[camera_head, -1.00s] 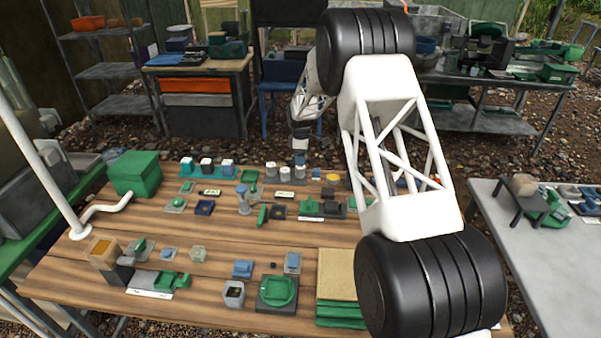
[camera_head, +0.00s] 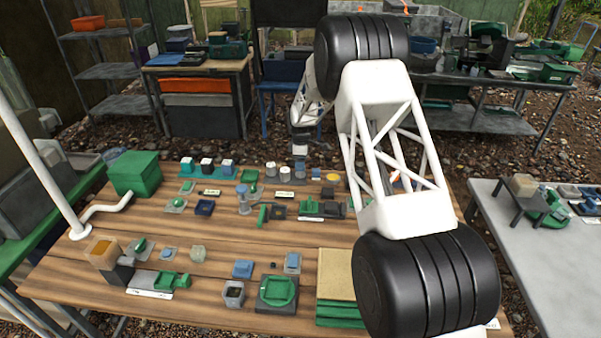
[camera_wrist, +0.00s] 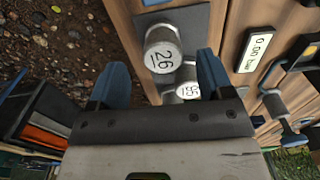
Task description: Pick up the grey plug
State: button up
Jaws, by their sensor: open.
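Several grey cylinders with numbered white tops stand in a row at the table's far edge; I cannot tell for certain which one is the grey plug. One grey cylinder marked 26 (camera_wrist: 163,52) stands on a dark pad in the wrist view, just beyond my fingertips. A second numbered cylinder (camera_wrist: 188,84) shows between the fingers, nearer the right one. In the head view grey cylinders (camera_head: 285,175) stand at the back. My gripper (camera_wrist: 162,64) is open and empty, pointing down over this row; it also shows in the head view (camera_head: 300,148).
The wooden table (camera_head: 215,225) holds many small parts and label cards. A green box (camera_head: 135,172) stands at its back left. Gravel lies beyond the table edge.

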jog(key=shift+f, duration=0.15)
jog(key=shift+s+f, duration=0.15)
jog(key=shift+f, duration=2.35)
jog(key=c, duration=1)
jog(key=shift+r, duration=0.15)
jog(key=shift+r, duration=4.95)
